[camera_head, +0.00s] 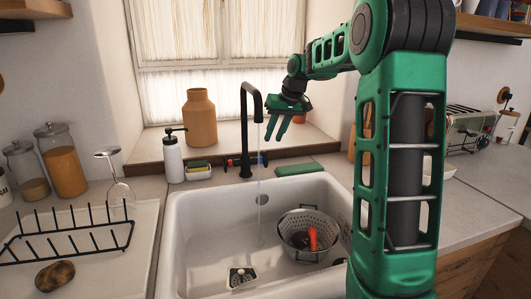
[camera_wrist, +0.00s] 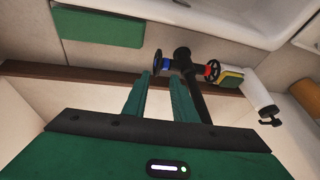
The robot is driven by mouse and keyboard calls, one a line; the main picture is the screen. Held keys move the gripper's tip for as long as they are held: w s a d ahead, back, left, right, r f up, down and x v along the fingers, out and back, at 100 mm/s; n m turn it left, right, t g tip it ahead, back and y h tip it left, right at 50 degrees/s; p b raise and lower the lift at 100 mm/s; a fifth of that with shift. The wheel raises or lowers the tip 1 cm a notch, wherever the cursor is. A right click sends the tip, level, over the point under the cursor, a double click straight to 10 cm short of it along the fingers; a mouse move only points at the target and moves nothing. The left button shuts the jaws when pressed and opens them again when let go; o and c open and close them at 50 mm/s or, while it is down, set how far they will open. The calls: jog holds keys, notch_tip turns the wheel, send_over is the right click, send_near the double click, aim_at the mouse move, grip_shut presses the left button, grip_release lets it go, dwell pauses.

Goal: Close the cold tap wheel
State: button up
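The black tap (camera_head: 245,135) stands behind the sink, and a thin stream of water falls from its spout. Its cold wheel, dark with a blue collar, is on the tap's right side (camera_head: 264,160); in the wrist view the cold wheel (camera_wrist: 158,62) lies just beyond the fingertips. The red hot wheel (camera_wrist: 212,70) is on the opposite side of the tap. My gripper (camera_head: 273,138) points downward above and slightly right of the cold wheel. In the wrist view its two green fingers (camera_wrist: 160,78) are apart with nothing between them, and seem clear of the wheel.
A green block (camera_head: 299,169) lies on the ledge right of the tap. The white sink (camera_head: 190,240) holds a colander (camera_head: 297,240). A brown vase (camera_head: 200,118) stands on the windowsill behind.

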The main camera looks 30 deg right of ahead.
aim_at(266, 154)
jog(key=x, duration=0.8)
jog(key=shift+f, duration=0.15)
jog(key=shift+c, duration=0.3)
grip_shut()
